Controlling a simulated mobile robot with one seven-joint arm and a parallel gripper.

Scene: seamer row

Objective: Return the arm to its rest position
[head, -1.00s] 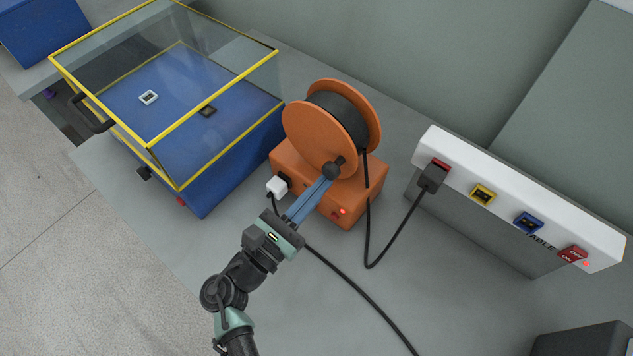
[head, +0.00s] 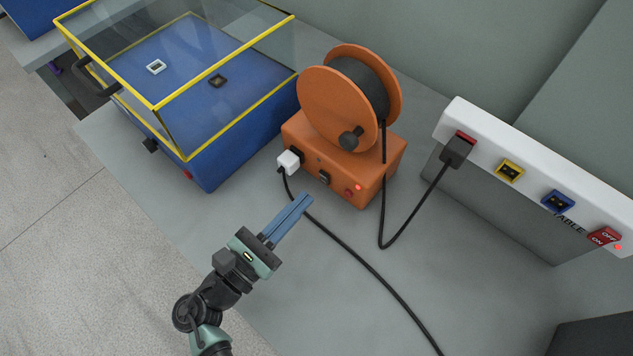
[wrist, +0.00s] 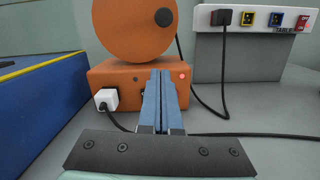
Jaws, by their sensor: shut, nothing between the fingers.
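My gripper (head: 304,201) is over the grey bench, in front of the orange cable reel unit. Its two blue fingers are pressed together with nothing between them. It is clear of the reel and its black crank knob (head: 350,139). In the wrist view the shut fingers (wrist: 161,73) point toward the orange base (wrist: 118,76), which they partly cover. The orange reel (head: 338,108) stands upright on its base, with black cable wound on it.
A blue case with a clear yellow-edged cover (head: 222,92) stands at left. A white plug (head: 288,161) sits in the orange base. A white socket strip (head: 480,140) at right holds a black plug (head: 457,150). A black cable (head: 375,270) crosses the bench beside my gripper.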

